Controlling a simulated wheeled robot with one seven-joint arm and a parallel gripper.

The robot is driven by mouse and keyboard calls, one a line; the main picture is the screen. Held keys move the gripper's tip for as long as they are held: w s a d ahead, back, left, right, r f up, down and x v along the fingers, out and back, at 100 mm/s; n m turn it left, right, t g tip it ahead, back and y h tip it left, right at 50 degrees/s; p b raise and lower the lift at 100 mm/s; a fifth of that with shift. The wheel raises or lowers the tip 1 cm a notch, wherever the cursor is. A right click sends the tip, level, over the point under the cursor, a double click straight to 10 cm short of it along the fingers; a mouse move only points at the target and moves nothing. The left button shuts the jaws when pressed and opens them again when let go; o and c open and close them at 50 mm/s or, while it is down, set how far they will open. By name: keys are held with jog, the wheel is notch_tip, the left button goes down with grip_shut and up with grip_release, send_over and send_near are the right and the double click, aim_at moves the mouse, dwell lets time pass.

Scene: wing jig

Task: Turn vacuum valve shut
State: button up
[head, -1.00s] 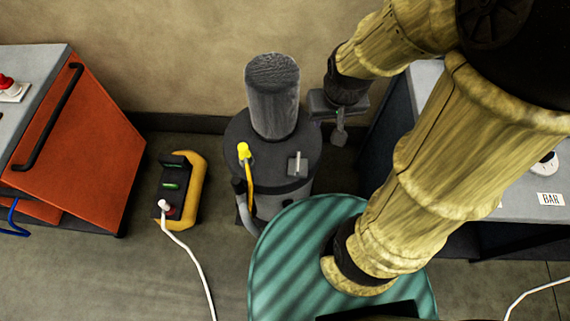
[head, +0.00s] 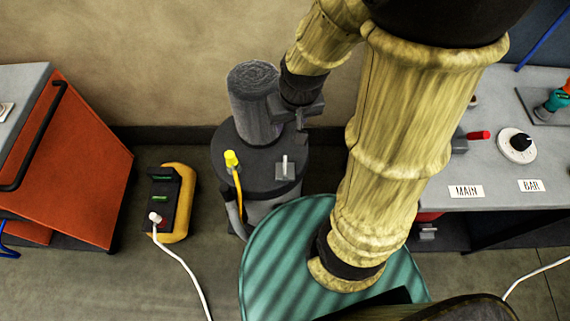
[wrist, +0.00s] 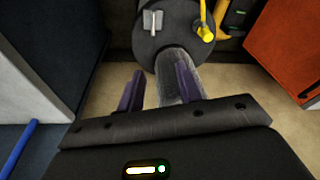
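A dark grey pump (head: 262,150) stands on the floor by the wall, with a tall grey cylinder (head: 254,105) on its lid. A small light-grey lever (head: 285,168) is on the lid; it also shows in the wrist view (wrist: 152,22). A red-handled lever (head: 479,135) sits on the bench near a MAIN label. I cannot tell for sure which lever is the vacuum valve. My gripper (head: 301,135) is beside the cylinder, above the lid's back right. In the wrist view my gripper (wrist: 158,88) is open, its fingers apart with nothing between them; the cylinder shows behind the right finger.
A yellow-capped hose (head: 232,160) rises from the pump's lid. A yellow power strip (head: 180,205) with a white cord lies left, beyond it an orange cabinet (head: 80,165). The grey bench (head: 505,175) at right carries a black dial (head: 517,145) and BAR label.

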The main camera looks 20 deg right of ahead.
jog(key=w+a+f+m+g+p, duration=0.1)
jog(key=w+f+m+p, duration=0.1)
jog(key=w+f+p, duration=0.35)
jog(key=m+g+p, duration=0.1)
jog(key=p, duration=0.1)
send_over(285, 165)
notch_tip(285, 165, down, 10)
jog(key=shift+f, duration=0.4)
notch_tip(285, 165, down, 17)
jog(key=b, duration=0.6)
jog(key=shift+s+f, duration=0.1)
jog(key=shift+f, duration=0.05)
grip_shut()
